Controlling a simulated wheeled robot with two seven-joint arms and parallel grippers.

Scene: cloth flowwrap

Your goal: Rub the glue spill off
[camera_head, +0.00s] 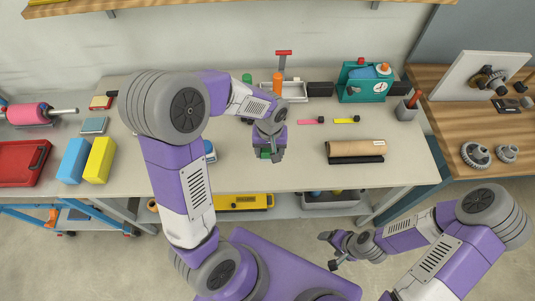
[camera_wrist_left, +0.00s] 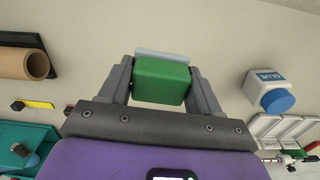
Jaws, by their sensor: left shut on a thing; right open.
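My left gripper (camera_head: 270,153) is over the middle of the workbench (camera_head: 300,172), pointing down. It is shut on a green block (camera_wrist_left: 161,82), which shows between the two fingers in the left wrist view. A pale grey-blue strip (camera_wrist_left: 162,54) lies along the block's far edge. I cannot tell whether the block touches the bench. No glue spill can be made out; the gripper and block may hide it. A white glue bottle with a blue cap (camera_wrist_left: 268,90) lies to the right of the block in that view. My right gripper (camera_head: 333,250) is open and empty, in front of the bench.
A brown roll (camera_head: 356,148) lies on a black holder to the right. Pink (camera_head: 308,122) and yellow (camera_head: 345,121) strips and a teal machine (camera_head: 364,82) are behind it. Blue (camera_head: 73,160) and yellow (camera_head: 100,160) blocks stand at left. The bench's front middle is clear.

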